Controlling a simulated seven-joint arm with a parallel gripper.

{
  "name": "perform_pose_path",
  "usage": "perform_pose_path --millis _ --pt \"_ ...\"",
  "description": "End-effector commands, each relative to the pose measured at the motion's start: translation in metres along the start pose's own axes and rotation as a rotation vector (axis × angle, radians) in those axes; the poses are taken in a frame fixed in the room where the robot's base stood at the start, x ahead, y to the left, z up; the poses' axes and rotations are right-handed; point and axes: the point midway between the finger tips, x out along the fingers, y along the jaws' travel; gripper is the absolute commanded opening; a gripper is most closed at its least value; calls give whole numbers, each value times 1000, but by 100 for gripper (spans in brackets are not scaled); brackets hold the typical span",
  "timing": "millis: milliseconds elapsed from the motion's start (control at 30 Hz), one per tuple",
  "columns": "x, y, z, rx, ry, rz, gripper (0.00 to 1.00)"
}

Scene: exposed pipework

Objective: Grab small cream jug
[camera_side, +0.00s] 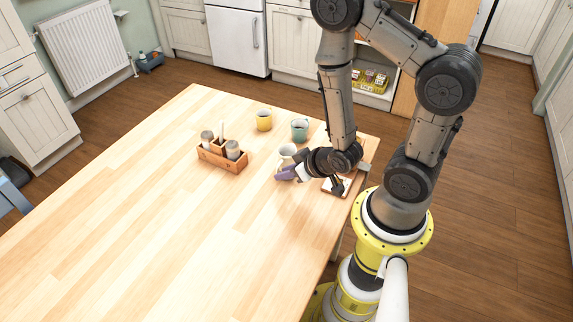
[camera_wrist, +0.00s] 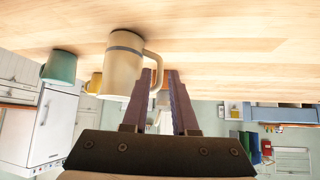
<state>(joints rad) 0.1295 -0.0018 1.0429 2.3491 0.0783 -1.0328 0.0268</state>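The small cream jug (camera_side: 287,151) stands on the table just beyond my gripper (camera_side: 284,174) in the side view. In the wrist view, which is upside down, the cream jug (camera_wrist: 122,66) is large, with a grey band and a handle (camera_wrist: 157,62) on its right. My gripper (camera_wrist: 160,82) has its two purple fingers apart, with a narrow gap. The handle lies at the fingertips and seems to pass into the gap. I cannot tell whether a finger touches it.
A teal mug (camera_side: 299,131) and a yellow mug (camera_side: 264,121) stand behind the jug. A wooden caddy (camera_side: 222,158) with shakers is to the left. A small board (camera_side: 338,187) lies near the table edge, partly behind my arm. The table's front left (camera_side: 150,230) is clear.

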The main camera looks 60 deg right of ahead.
Motion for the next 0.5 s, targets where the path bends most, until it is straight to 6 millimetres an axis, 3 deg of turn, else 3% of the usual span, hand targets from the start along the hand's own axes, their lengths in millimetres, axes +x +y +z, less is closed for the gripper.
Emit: perform_pose_path --millis 300,500 --pt "38 0 1 -1 -2 -1 27" --pt "43 0 0 -1 0 -1 27"
